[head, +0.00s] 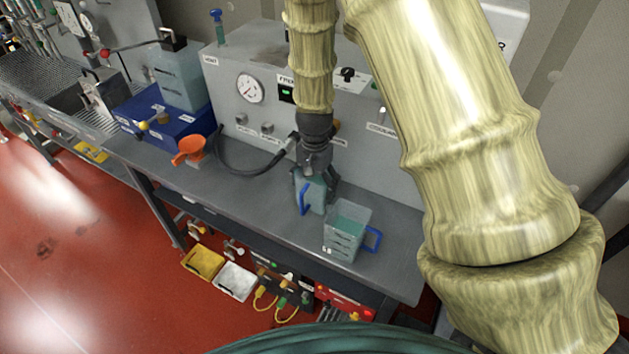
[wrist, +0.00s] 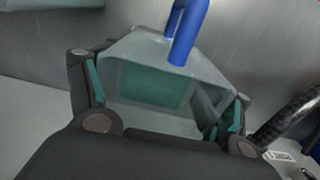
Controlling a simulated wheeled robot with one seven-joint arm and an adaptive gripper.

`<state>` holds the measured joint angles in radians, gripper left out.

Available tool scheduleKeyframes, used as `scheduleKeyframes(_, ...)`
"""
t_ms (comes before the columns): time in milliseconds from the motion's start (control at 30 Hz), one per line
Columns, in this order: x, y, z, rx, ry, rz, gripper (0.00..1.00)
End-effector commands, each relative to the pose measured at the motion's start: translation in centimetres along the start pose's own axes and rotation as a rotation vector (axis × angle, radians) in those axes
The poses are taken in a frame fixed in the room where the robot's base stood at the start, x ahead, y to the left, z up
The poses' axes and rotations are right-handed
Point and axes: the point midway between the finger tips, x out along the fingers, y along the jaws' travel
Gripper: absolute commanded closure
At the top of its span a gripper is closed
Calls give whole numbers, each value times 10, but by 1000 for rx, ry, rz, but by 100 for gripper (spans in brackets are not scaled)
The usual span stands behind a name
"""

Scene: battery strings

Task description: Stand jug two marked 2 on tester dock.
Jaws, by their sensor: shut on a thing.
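My gripper (head: 316,172) points down over the grey bench and is shut on a small translucent jug (head: 317,197) with a blue handle. In the wrist view this jug (wrist: 150,85) sits between my fingers, with teal liquid inside. I cannot read a number on it, nor tell whether its base touches the bench. A second clear jug (head: 346,234) with teal liquid and a blue handle stands upright on the bench, to the right and nearer the front edge. Its small mark is unreadable. I cannot pick out the tester dock for certain.
A grey panel (head: 232,68) with a gauge stands along the back of the bench (head: 245,186). An orange funnel (head: 189,149) and a black hose (head: 245,170) lie left of my gripper. A blue box (head: 165,128) bears a clear tank (head: 181,78). Trays (head: 203,262) sit below the bench.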

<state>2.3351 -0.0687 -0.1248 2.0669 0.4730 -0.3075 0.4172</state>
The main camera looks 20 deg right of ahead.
Motion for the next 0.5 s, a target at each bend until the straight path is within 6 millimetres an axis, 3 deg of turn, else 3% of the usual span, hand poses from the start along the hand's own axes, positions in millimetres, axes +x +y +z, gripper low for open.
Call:
scheduleKeyframes(433, 5, 0, 0, 0, 1, -1, 75)
scheduleKeyframes(467, 6, 0, 0, 0, 1, -1, 18)
scheduleKeyframes(500, 6, 0, 0, 0, 1, -1, 11)
